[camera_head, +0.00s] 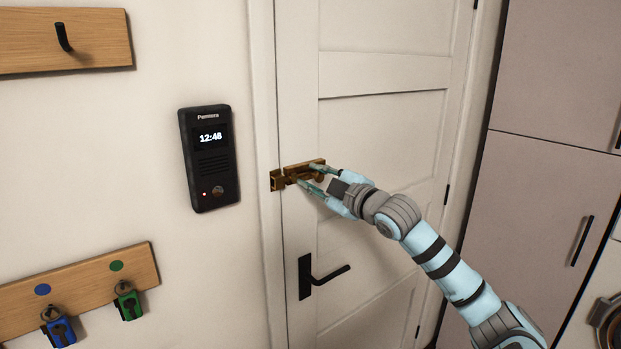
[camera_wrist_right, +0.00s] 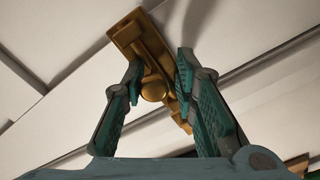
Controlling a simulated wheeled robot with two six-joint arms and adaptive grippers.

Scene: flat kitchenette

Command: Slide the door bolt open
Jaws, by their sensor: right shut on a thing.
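The brass door bolt (camera_head: 291,171) is mounted on the white door (camera_head: 385,120) at its left edge, above the handle. A brass keeper (camera_head: 276,181) sits beside it on the door frame. My right gripper (camera_head: 304,175) reaches in from the right and is shut on the bolt's knob. In the right wrist view, the round knob (camera_wrist_right: 153,91) lies between the two teal fingers (camera_wrist_right: 160,64), in front of the brass bolt plate (camera_wrist_right: 138,38). The fingers partly cover the bolt, and I cannot tell how far its rod reaches into the keeper. My left gripper is not in view.
A black door handle (camera_head: 320,276) sits below the bolt. A black intercom (camera_head: 209,158) hangs on the wall left of the door. Tall cabinets (camera_head: 550,110) stand at the right.

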